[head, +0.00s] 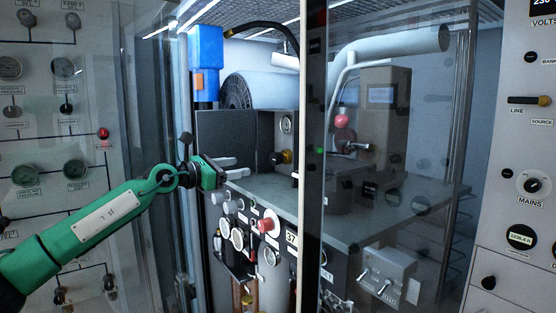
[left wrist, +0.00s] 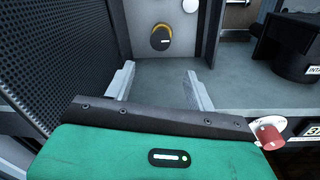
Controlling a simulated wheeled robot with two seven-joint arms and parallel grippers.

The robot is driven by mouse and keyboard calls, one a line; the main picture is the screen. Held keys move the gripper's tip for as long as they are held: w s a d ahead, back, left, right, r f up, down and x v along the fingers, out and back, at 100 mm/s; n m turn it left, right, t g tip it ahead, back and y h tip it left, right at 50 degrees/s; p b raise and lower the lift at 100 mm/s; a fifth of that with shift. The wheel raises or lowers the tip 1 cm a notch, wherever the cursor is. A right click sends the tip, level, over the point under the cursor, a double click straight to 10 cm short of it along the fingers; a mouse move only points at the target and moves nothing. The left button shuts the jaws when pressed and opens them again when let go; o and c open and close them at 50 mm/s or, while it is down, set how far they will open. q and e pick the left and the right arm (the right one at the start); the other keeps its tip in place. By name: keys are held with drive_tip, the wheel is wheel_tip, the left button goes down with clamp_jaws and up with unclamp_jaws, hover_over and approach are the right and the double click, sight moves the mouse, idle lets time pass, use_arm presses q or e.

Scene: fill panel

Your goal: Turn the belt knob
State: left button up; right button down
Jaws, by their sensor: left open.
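A black knob with a yellow ring (left wrist: 160,38) sits on a grey upright panel in the left wrist view. My right gripper is not in view.
A dark perforated box (left wrist: 60,55) stands close left of the fingers. A grey shelf (head: 350,200) lies below. A red knob (head: 267,225) and several other knobs are on the front below. A glass door frame (head: 312,150) stands to the right.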

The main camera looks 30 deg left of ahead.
sight(272, 160)
use_arm(q)
drive_tip(key=w, duration=0.1)
drive_tip(key=w+p, duration=0.1)
drive_tip(key=w+d+r+p, duration=0.1)
drive_tip(key=p+x, duration=0.1)
drive_tip(key=x, duration=0.1)
drive_tip(key=p+x, duration=0.1)
drive_tip(key=x, duration=0.2)
drive_tip(key=p+x, duration=0.2)
drive_tip(key=x, duration=0.1)
drive_tip(key=shift+f, duration=0.3)
drive_tip(key=shift+w+d+f, duration=0.15)
drive_tip(key=shift+w+d, duration=0.1)
drive_tip(key=shift+w, duration=0.4)
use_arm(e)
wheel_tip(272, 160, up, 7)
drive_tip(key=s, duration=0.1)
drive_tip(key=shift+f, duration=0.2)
use_arm(q)
drive_tip(key=shift+c, duration=0.3)
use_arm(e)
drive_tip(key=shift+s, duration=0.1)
